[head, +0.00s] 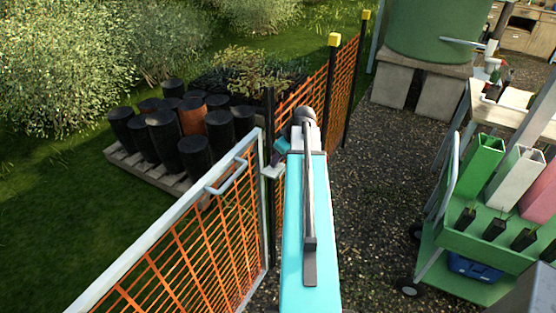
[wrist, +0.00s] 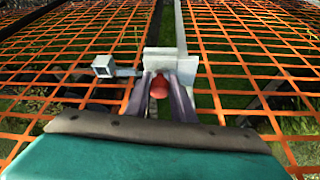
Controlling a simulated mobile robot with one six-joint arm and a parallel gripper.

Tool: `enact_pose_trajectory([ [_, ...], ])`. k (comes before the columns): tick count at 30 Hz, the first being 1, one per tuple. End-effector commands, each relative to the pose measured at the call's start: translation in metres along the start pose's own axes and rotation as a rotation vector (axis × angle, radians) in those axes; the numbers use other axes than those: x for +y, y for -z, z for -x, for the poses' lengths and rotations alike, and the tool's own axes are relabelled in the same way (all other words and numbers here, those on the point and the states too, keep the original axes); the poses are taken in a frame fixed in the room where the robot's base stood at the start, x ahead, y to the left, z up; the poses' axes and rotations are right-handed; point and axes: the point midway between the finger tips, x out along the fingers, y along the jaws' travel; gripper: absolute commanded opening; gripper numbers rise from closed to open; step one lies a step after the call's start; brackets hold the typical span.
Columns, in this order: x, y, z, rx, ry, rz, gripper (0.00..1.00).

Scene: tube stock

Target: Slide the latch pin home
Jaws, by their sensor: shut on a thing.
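The latch pin's red knob (wrist: 158,88) shows in the wrist view between the two grey fingers of my gripper (wrist: 166,92), which is shut on it. A pale latch plate (wrist: 178,57) stands just behind the fingers. To its left is a small square grey block (wrist: 104,66), with a short bar running from it towards the plate. I cannot tell how far the pin reaches into its seat. In the head view the latch hardware (head: 272,171) is a small pale patch at the gate's edge; my arm mostly hides the gripper there.
The gate (head: 262,200) has a grey frame, orange mesh and a grey handle (head: 226,177). Orange mesh fence (head: 341,90) with yellow-capped posts continues beyond. Black pots (head: 165,138) stand behind the gate. A green cart (head: 475,248) is at the right; gravel (head: 375,190) between is clear.

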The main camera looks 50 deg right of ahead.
Motion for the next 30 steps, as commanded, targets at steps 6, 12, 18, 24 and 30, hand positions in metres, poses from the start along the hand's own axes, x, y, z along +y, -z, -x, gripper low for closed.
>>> enact_pose_trajectory([
  [6, 0.0, 0.0, 0.0, 0.0, 0.0, 0.0, 0.24],
  [12, 0.0, 0.0, 0.0, 0.0, 0.0, 0.0, 0.44],
  [18, 0.0, 0.0, 0.0, 0.0, 0.0, 0.0, 0.44],
  [24, 0.0, 0.0, 0.004, 0.0, 0.0, 0.0, 0.44],
  [30, 0.0, 0.0, 0.016, 0.001, -0.001, 0.0, 0.44],
])
